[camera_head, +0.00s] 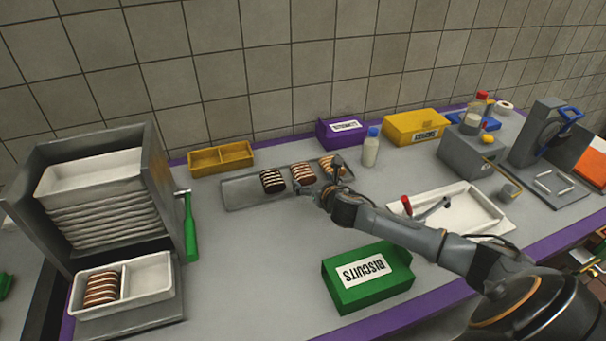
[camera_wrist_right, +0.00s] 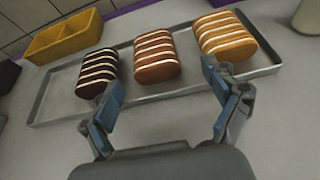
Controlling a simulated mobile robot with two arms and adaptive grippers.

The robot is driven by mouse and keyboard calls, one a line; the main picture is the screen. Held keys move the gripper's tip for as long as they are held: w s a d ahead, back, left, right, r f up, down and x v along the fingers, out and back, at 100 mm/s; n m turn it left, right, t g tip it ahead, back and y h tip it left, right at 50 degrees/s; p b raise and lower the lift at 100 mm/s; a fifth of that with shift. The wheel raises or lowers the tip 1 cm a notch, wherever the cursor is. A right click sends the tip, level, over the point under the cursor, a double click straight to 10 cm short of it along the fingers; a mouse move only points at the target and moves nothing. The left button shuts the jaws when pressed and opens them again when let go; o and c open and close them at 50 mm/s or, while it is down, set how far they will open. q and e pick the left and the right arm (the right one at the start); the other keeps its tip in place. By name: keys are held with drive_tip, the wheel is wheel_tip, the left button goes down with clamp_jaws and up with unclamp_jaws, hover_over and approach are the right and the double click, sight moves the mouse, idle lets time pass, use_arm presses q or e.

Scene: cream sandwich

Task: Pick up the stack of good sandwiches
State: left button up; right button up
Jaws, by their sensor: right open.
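Three sandwich stacks with cream layers lie on a shallow metal tray (camera_head: 240,196). The dark stack (camera_head: 272,181) is at left, the reddish-brown stack (camera_head: 303,173) in the middle, the golden stack (camera_head: 331,165) at right. In the wrist view the dark stack (camera_wrist_right: 97,73), the reddish-brown stack (camera_wrist_right: 156,56) and the golden stack (camera_wrist_right: 226,36) show clearly. My right gripper (camera_head: 317,182) is open and empty at the tray's near edge. Its fingers (camera_wrist_right: 162,80) spread wide in front of the reddish-brown stack, apart from it. Which stack counts as good cannot be told. My left gripper is out of view.
A white divided container (camera_head: 150,275) at left holds another brown stack. A green biscuit box (camera_head: 367,280) stands near the front. A bottle (camera_head: 370,150) stands right of the metal tray, and a yellow divided box (camera_head: 222,158) behind it. The counter left of the green box is clear.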

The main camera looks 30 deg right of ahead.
sight(307, 178)
drive_tip(key=shift+a+x, duration=0.15)
drive_tip(key=shift+x, duration=1.15)
drive_tip(key=shift+a+x, duration=0.2)
drive_tip(key=shift+x, duration=1.05)
drive_tip(key=c, duration=1.3)
